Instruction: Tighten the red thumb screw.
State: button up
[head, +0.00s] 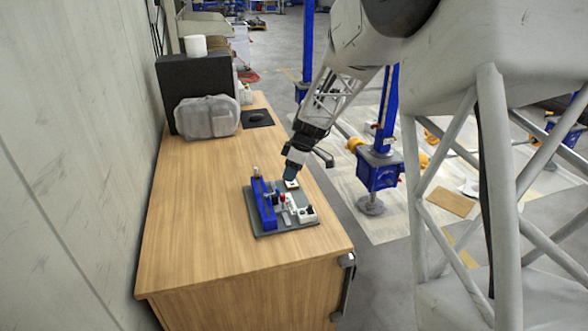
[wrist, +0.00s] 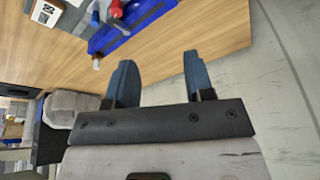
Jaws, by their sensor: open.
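The red thumb screw (head: 282,198) stands small among the parts of a fixture on a dark grey plate (head: 264,228) on the wooden table. In the wrist view the red screw (wrist: 116,9) is at the top edge, partly cut off. Beside it is a long blue block (head: 263,206), also in the wrist view (wrist: 134,30). My gripper (head: 290,176) is at the plate's far side, above and apart from the screw. In the wrist view its two blue fingers (wrist: 157,60) are spread apart with nothing between them.
White parts with a black knob (head: 306,213) sit at the plate's right. A white marker tag (head: 292,185) is on its far edge. A grey bag (head: 207,118), a black box (head: 190,76) and a dark pad (head: 258,118) are at the table's far end. The table left of the plate is clear.

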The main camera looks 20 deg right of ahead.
jog(key=s+a+r+m+h, duration=0.1)
jog(key=s+a+r+m, duration=0.1)
jog(key=s+r, duration=0.6)
jog(key=s+m, duration=0.1)
jog(key=s, duration=0.2)
jog(key=shift+a, duration=0.15)
jog(key=shift+w, duration=0.1)
dwell(0.3)
jog(key=n+g+h, duration=0.1)
jog(key=n+h, duration=0.2)
send_over(283, 195)
notch_tip(283, 195, down, 16)
jog(key=shift+w+f, duration=0.1)
jog(key=shift+w, duration=0.05)
jog(key=shift+f, duration=3.85)
jog(key=shift+m, duration=0.3)
grip_shut()
